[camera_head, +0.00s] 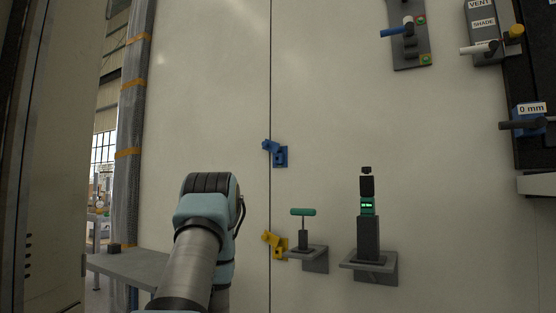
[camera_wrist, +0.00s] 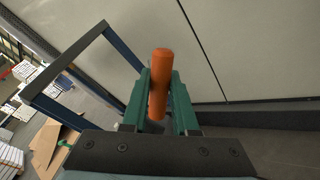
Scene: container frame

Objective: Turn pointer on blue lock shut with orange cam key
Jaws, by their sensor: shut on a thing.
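The orange cam key (camera_wrist: 161,60) is a thick rod with a wider end, seen in the wrist view. My gripper (camera_wrist: 161,84) has green fingers and is shut on it, with one finger on each side. The blue lock (camera_head: 281,156) is on the white wall beside the vertical seam in the head view, above and right of my arm. Its pointer is too small to read clearly. The blue lock does not show in the wrist view, and the key is apart from the wall. In the head view my arm hides my gripper and the key.
A yellow lock (camera_head: 281,252) sits lower on the seam. Right of it, a green-handled tool (camera_head: 303,212) and a black device with a green display (camera_head: 368,207) stand on wall brackets. A grey table (camera_head: 128,267) is at left. The wall around the blue lock is clear.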

